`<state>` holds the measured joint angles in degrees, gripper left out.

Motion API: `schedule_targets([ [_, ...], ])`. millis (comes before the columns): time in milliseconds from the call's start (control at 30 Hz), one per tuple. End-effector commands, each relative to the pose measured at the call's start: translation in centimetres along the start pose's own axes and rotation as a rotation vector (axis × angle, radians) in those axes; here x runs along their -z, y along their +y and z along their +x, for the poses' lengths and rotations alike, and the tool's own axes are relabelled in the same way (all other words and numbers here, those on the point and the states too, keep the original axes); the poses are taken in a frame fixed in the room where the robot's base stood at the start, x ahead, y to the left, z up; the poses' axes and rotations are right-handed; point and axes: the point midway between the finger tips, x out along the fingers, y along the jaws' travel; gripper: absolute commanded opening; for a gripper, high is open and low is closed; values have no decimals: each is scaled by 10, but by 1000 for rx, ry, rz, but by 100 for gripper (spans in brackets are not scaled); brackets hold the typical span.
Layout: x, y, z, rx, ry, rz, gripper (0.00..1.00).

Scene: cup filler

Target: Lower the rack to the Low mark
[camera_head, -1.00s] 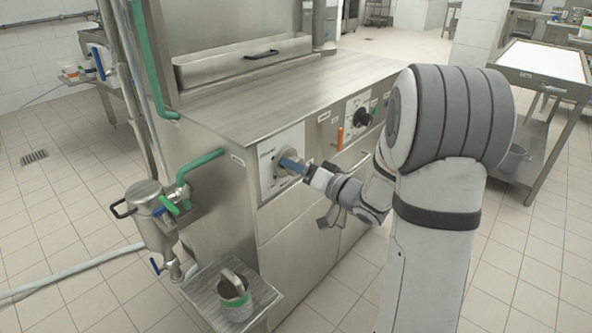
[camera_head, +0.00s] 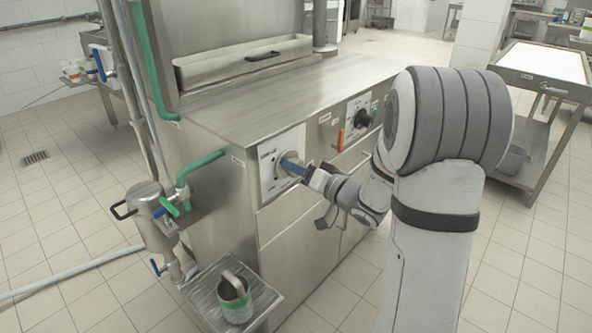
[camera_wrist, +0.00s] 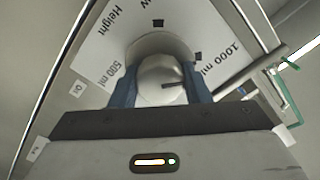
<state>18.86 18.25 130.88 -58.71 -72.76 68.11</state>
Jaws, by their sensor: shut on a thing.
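The rack knob, a round light-grey dial (camera_wrist: 163,80), sits on a white plate (camera_wrist: 95,60) on the machine's front. The plate reads "Height", "500 ml" and "1000 ml", and a word ending in "w" is cut off at the top edge in the wrist view. My gripper (camera_head: 285,163) reaches the plate from the right, and its blue fingers hold the knob from both sides (camera_wrist: 163,88). A short dark line on the knob points to the right. The rack itself is not seen.
An orange handle (camera_head: 341,139) and a second black dial (camera_head: 362,117) are to the right on the same front. A metal jug with a green band (camera_head: 235,297) stands on a drip shelf at lower left. A green pipe (camera_head: 200,165) sticks out left of the plate.

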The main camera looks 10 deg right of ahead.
Motion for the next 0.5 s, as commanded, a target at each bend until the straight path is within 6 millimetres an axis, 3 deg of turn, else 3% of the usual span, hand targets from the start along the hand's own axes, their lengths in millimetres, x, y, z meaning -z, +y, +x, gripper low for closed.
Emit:
schedule_targets([
  [267,0,1,-1,5,-2,-81,20],
  [500,0,2,-2,4,1,-261,20],
])
